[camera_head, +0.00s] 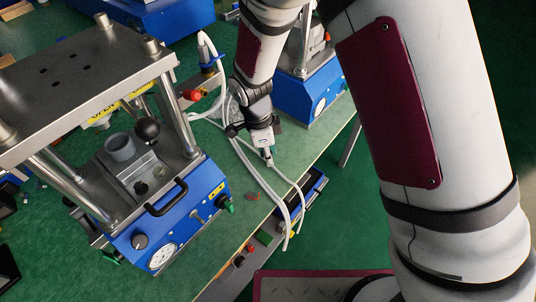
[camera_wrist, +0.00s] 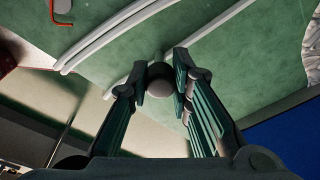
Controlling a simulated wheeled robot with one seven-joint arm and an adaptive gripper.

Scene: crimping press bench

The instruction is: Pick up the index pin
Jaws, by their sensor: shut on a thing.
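My gripper (camera_head: 268,154) is over the green bench top, near its right edge, between the two presses. In the wrist view my gripper (camera_wrist: 160,73) has its two green-padded fingers closed on a small round grey-brown knob, which I take to be the index pin (camera_wrist: 159,85). In the head view I cannot make out the pin at the fingertips. Whether it is clear of the bench, I cannot tell.
White hoses (camera_head: 249,165) run across the bench close beside my gripper. A blue press (camera_head: 186,222) with a gauge and black ball knob stands at the left. Another press (camera_head: 306,92) stands behind my gripper. A red hex key (camera_wrist: 62,20) lies on the bench.

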